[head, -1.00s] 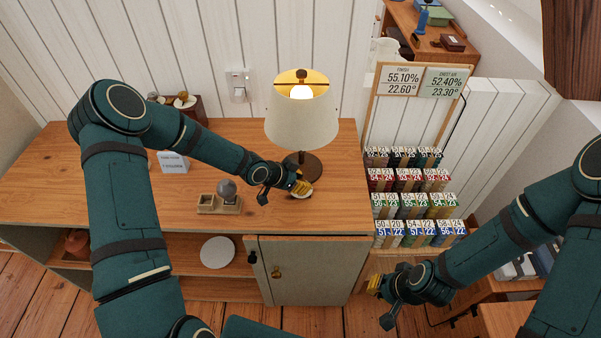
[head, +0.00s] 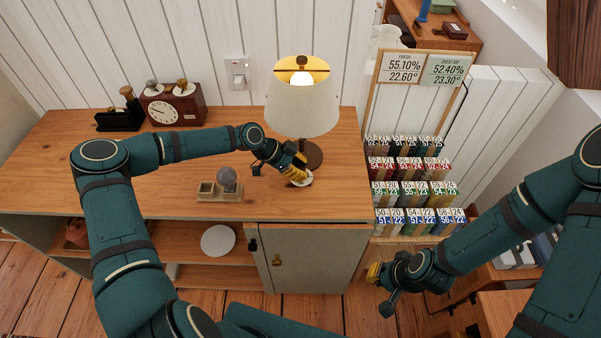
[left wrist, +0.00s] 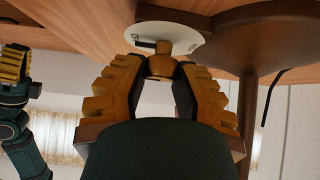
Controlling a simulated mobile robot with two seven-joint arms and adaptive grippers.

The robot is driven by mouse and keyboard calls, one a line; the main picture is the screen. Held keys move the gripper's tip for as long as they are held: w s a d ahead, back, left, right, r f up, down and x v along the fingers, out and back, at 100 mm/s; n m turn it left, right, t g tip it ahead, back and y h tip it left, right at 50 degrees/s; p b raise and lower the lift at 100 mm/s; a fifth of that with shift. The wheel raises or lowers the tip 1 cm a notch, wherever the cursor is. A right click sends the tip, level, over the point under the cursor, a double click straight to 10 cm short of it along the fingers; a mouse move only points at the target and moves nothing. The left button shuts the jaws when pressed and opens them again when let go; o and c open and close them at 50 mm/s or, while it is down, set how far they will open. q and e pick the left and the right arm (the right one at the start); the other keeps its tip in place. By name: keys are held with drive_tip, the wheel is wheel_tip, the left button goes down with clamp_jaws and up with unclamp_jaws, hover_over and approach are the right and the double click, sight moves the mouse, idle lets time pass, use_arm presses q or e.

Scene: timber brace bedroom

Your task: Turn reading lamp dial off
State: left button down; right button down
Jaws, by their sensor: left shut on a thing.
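The reading lamp (head: 302,108) stands on the wooden cabinet top with its bulb glowing inside the cream shade. Its dial is a white disc (left wrist: 172,38) with a small brass knob (left wrist: 161,66), lying on the cabinet top beside the dark lamp base (head: 312,154). A dark pointer mark shows on the disc in the left wrist view. My left gripper (head: 298,176) is at the dial; in the left wrist view its yellow ridged fingers (left wrist: 160,72) are closed on the brass knob from both sides. My right gripper (head: 378,285) hangs in front of the cabinet, away from the lamp; its finger opening is unclear.
A small tray with a grey ball (head: 219,194) sits left of the dial. A clock box (head: 172,105) and a wall switch (head: 237,72) are behind my left arm. A rack of numbered packets (head: 412,190) stands right of the cabinet. The cabinet door (head: 312,265) is below.

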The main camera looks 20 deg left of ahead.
use_arm(q)
drive_tip(key=shift+f+m, duration=0.15)
drive_tip(key=shift+m, duration=0.15)
drive_tip(key=shift+s, duration=0.1)
drive_tip(key=c, duration=0.7)
unclamp_jaws()
drive_tip(key=shift+a+r, duration=0.4)
drive_tip(key=s+a, duration=0.1)
drive_tip(key=a, duration=0.3)
drive_tip(key=s+a, duration=0.1)
drive_tip(key=a, duration=0.2)
drive_tip(key=s+a, duration=0.1)
drive_tip(key=a, duration=0.3)
drive_tip(key=shift+s+a+r, duration=0.1)
drive_tip(key=shift+a, duration=0.2)
